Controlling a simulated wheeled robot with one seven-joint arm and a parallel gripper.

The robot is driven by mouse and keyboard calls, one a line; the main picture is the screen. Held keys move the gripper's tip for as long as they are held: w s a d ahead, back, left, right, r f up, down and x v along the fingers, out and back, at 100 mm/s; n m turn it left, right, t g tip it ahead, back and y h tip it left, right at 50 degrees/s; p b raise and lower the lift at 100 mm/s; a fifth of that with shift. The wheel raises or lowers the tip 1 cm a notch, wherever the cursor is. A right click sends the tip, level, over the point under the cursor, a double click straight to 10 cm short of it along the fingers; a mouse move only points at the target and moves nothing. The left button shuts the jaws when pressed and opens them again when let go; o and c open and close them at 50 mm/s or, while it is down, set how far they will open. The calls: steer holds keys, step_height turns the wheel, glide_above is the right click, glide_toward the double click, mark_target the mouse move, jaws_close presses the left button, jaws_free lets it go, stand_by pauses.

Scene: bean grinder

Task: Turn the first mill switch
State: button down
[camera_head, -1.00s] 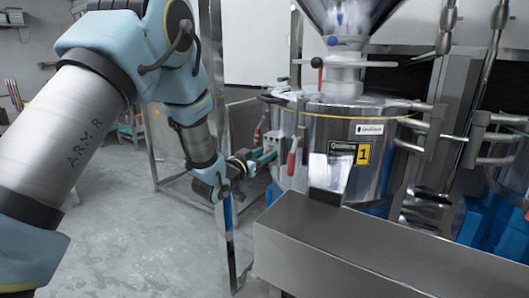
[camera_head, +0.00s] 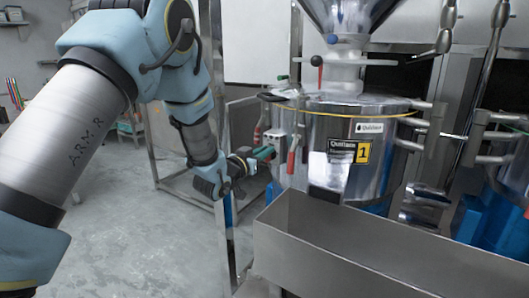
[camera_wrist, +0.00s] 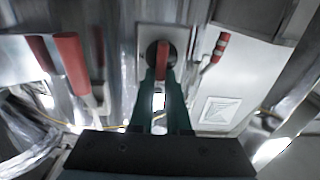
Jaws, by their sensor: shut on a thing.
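The first mill is a shiny steel drum (camera_head: 325,125) with a yellow label marked "1" on its front. Its switch is a red knob (camera_wrist: 163,62) on a dark round base in a light square plate, in the middle of the wrist view. My gripper (camera_head: 270,152) reaches the drum's left side from the left. In the wrist view its two green fingers (camera_wrist: 162,80) are shut on the red knob, one finger on each side. The knob stands about upright in that view. In the head view the knob is hidden by the fingers.
A red-handled lever (camera_head: 291,160) hangs close to the right of my fingers on the drum. Another red handle (camera_head: 258,127) is just to the left. A metal trough (camera_head: 400,254) stands in front of the mill. The floor at left is clear.

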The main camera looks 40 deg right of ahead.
steer(key=shift+d+f+m+b, duration=0.1)
steer(key=shift+m+b, duration=0.2)
steer(key=shift+b, duration=0.1)
steer(key=m+b, duration=0.5)
steer(key=b, duration=0.1)
steer(key=s+f+m+b, duration=0.1)
steer(key=m+b, duration=0.4)
steer(key=b, duration=0.2)
steer(key=s+m+b, duration=0.1)
steer(key=m+b, duration=0.3)
steer(key=b, duration=0.2)
steer(key=shift+d+f+m, duration=0.25)
steer(key=shift+f+m, duration=0.1)
steer(key=shift+m, duration=0.05)
steer(key=m+b, duration=0.2)
steer(key=shift+b, duration=0.35)
steer(key=shift+r+m, duration=0.1)
steer(key=shift+m, duration=0.3)
steer(key=c, duration=0.9)
jaws_free()
